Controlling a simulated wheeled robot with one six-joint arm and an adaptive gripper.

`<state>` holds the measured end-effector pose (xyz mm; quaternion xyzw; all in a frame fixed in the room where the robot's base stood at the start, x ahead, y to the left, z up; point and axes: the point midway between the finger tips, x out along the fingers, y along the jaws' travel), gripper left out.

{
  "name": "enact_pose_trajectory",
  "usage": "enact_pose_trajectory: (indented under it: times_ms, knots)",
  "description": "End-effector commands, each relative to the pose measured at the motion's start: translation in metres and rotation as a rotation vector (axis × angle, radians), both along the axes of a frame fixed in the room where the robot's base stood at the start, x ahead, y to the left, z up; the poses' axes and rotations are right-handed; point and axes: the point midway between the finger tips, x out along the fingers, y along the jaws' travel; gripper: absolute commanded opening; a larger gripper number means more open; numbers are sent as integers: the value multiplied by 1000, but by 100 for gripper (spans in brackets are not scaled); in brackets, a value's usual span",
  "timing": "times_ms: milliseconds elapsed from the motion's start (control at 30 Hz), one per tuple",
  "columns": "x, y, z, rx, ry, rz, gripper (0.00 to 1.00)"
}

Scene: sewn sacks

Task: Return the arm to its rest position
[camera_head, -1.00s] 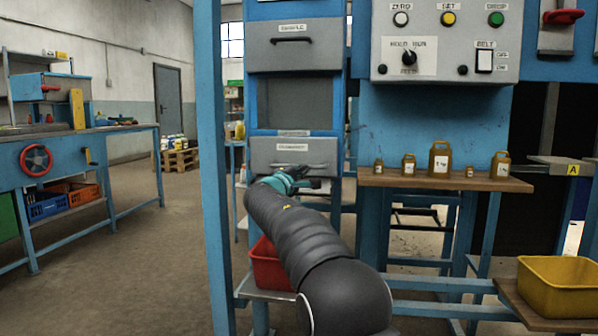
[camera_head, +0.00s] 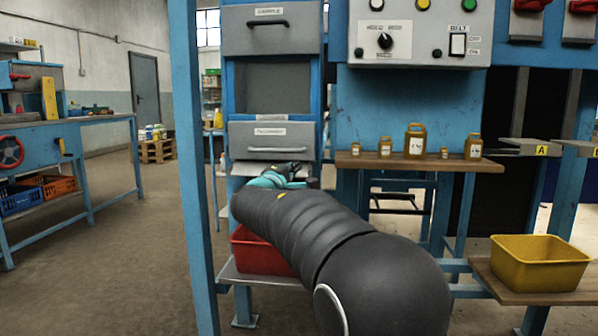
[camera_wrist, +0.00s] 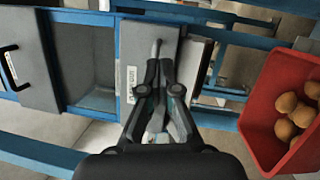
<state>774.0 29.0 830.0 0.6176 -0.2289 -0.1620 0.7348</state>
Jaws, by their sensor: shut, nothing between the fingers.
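My arm reaches forward through the middle of the head view. My gripper (camera_head: 285,174) is in front of the lower grey drawer (camera_head: 271,141), just below its handle. In the wrist view my gripper (camera_wrist: 160,65) is shut and empty, its fingertips together over the grey drawer front (camera_wrist: 148,62). I cannot tell whether the fingers touch it. Part of the gripper in the head view is hidden by my own arm.
A red bin (camera_head: 258,252) stands on a low shelf below my arm; round brown items (camera_wrist: 296,108) lie in it. A yellow bin (camera_head: 540,262) stands at the right. Several brown weights stand on a wooden shelf (camera_head: 420,163). A blue post (camera_head: 188,170) rises left of my arm.

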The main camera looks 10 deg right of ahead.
Motion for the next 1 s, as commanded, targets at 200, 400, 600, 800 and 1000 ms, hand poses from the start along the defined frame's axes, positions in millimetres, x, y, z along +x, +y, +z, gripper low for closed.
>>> enact_pose_trajectory:
  times_ms: [200,400,600,800,1000]
  knots:
    - [-16,-10,-2,0,1,-2,0]
    - [-22,-20,-30,48,78,-39,0]
    - [-61,-39,-124,282,288,-137,0]
    - [-142,-56,-176,565,448,-251,0]
    - [-239,-60,-204,880,558,-358,0]
